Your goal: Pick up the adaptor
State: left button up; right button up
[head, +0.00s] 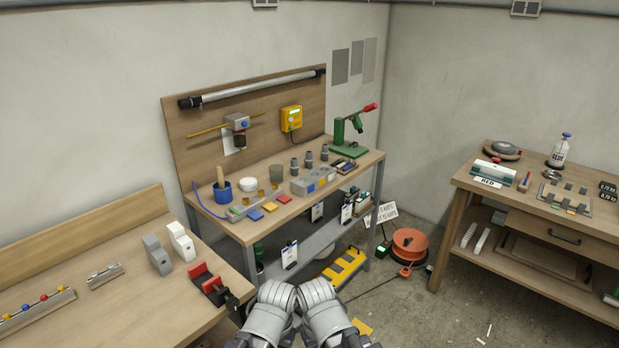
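No part is clearly labelled as the adaptor. Three small dark grey stepped fittings stand upright in a row on the middle workbench (345,167) and look most like adaptors: a left one (295,166), a middle one (309,160) and a right one (324,153). In front of them is a grey block (313,181) with coloured patches. My two grey arms are folded close together at the bottom centre, well short of these fittings. I cannot see the fingers of either gripper.
A red-and-black clamp (206,284) sits near the left bench's edge. A green press (349,140) stands at the middle bench's right end. An orange cable reel (410,244) and a yellow-black step (343,267) stand on the floor. The right bench (470,178) stands apart.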

aim_at(293, 166)
jog(key=i+l, duration=1.5)
jog(key=i, duration=0.25)
jog(key=i+l+u, duration=0.25)
jog(key=i+l, duration=0.15)
jog(key=u, duration=1.2)
